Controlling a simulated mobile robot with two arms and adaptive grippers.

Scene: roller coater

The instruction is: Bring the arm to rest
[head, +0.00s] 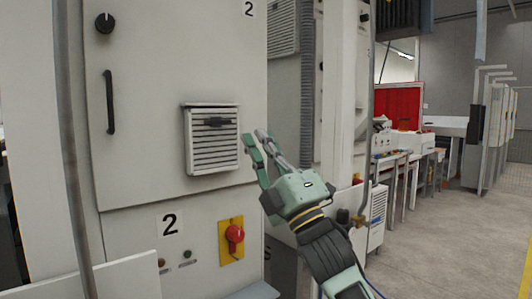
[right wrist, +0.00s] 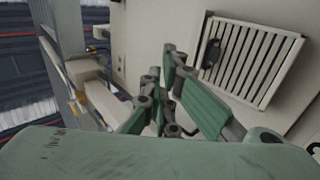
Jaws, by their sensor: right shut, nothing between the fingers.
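My right gripper (head: 257,141) is raised in front of the grey cabinet (head: 160,80), just right of and below a slatted vent (head: 212,155). Its green fingers are shut with nothing between them. In the right wrist view the fingers (right wrist: 165,85) show in the middle, and the vent (right wrist: 250,60) lies behind them at the upper right. I cannot tell the exact gap between fingertips and cabinet. My left gripper is not in view.
The cabinet carries a black knob (head: 105,22), a black handle (head: 109,102) and a red rotary switch (head: 235,235) on a yellow plate below the gripper. Benches (head: 405,160) stand at the right. The floor (head: 440,240) there is clear.

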